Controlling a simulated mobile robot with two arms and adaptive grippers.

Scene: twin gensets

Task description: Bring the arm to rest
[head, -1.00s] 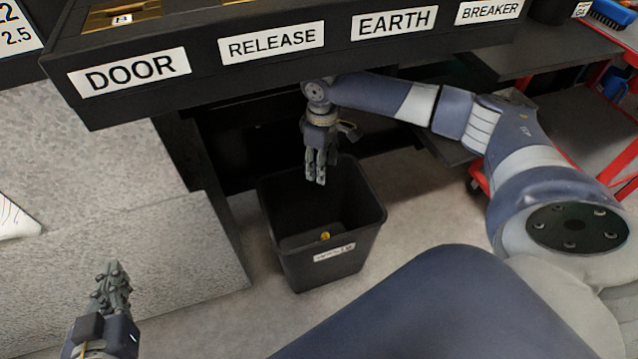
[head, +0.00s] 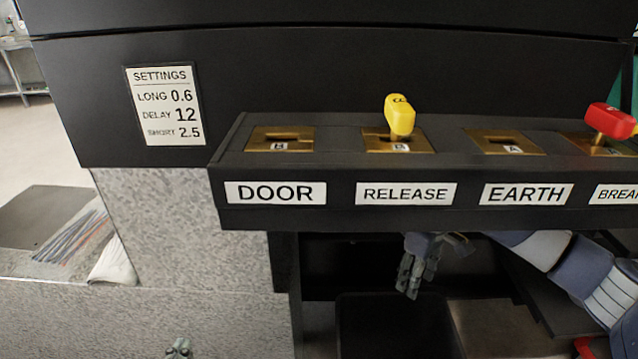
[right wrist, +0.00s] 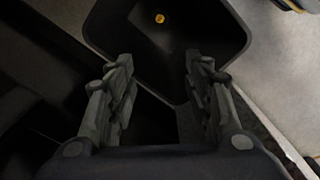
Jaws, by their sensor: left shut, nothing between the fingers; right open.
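My right gripper (head: 417,277) hangs below the ledge with the labelled slots, fingers pointing down over the black bin (head: 395,330). In the right wrist view its two fingers (right wrist: 158,100) are apart with nothing between them. The bin's inside (right wrist: 205,45) lies beyond the fingertips, with a small yellow object (right wrist: 159,18) in it. My left gripper (head: 178,347) shows only at its tip at the bottom edge of the head view, shut and empty, in front of the grey speckled block.
The ledge carries DOOR (head: 275,193), RELEASE, EARTH and BREAKER labels. A yellow key (head: 400,115) stands in the RELEASE slot and a red key (head: 611,121) in the BREAKER slot. A settings card (head: 164,104) is on the black panel. The ledge overhangs my right arm.

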